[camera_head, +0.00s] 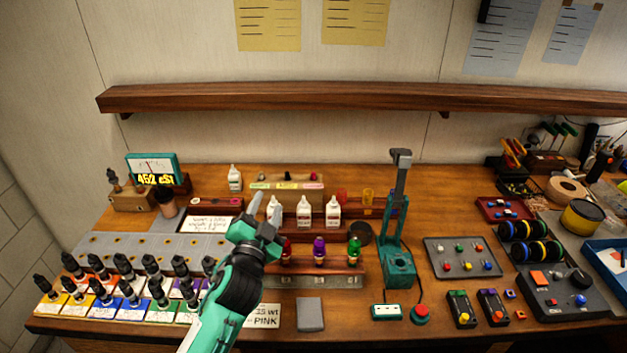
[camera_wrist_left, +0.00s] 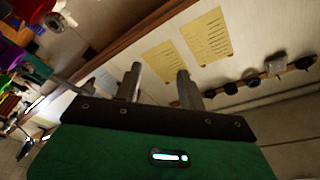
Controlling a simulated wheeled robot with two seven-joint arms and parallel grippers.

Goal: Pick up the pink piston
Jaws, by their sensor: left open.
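My left gripper (camera_head: 264,210) is raised over the workbench, with its two fingers apart and nothing between them. In the left wrist view the same open gripper (camera_wrist_left: 158,84) points at the wall and its paper sheets. I cannot make out a piston that is clearly pink. A small reddish-pink piece (camera_head: 318,176) stands on a wooden block (camera_head: 270,183) with coloured labels at the back, right of my gripper. A card (camera_head: 264,317) reading "PINK" lies at the front, partly hidden by my left arm. My right gripper is not in view.
White bottles (camera_head: 304,212) and a rack with red, purple and green bottles (camera_head: 319,252) stand right of my gripper. A teal press (camera_head: 398,265) rises further right. Several black-topped shocks stand at front left. A wooden shelf (camera_head: 350,98) runs along the wall above.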

